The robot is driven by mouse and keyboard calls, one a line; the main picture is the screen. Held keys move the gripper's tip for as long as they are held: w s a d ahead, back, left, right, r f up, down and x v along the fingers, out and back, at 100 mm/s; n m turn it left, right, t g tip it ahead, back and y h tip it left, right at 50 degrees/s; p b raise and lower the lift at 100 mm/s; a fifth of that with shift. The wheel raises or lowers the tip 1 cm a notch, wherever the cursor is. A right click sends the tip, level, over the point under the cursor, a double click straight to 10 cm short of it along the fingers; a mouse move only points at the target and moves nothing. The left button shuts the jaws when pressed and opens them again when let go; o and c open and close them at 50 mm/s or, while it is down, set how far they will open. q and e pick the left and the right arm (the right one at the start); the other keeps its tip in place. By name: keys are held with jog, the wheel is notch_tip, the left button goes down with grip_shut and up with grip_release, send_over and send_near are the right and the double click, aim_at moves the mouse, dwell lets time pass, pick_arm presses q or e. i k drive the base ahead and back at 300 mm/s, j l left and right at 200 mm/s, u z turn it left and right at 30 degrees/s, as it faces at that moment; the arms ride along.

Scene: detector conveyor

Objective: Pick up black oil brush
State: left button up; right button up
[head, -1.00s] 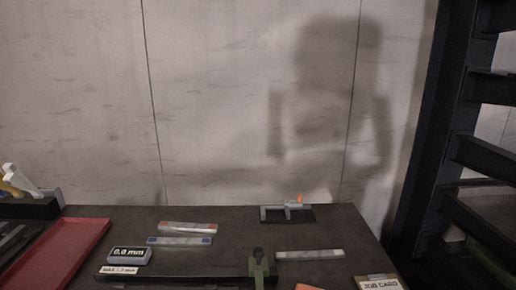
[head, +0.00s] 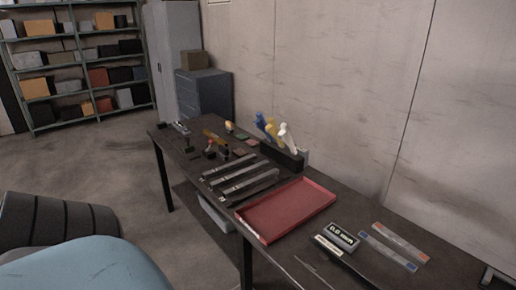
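I cannot make out a black oil brush for certain. Several small dark items lie toward the far left end of the dark table (head: 460,268). Among them are a grey and black tool (head: 181,128) and an orange-brown item (head: 212,137). They are too small to identify. A black holder (head: 284,155) at the table's wall side carries blue (head: 262,122), yellow (head: 273,128) and white (head: 287,137) upright items. Neither of my grippers is in view.
An empty-looking red tray (head: 288,210) sits mid-table beside dark rails (head: 240,182). A gauge block (head: 341,237) and flat strips lie to the right. Shelves (head: 75,75) and cabinets (head: 183,60) stand behind. Open floor lies left of the table.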

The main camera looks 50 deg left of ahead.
aim_at(224, 153)
jog(key=u, duration=1.95)
jog(key=i+j, duration=0.3)
jog(key=i+u, duration=0.05)
jog(key=i, duration=0.05)
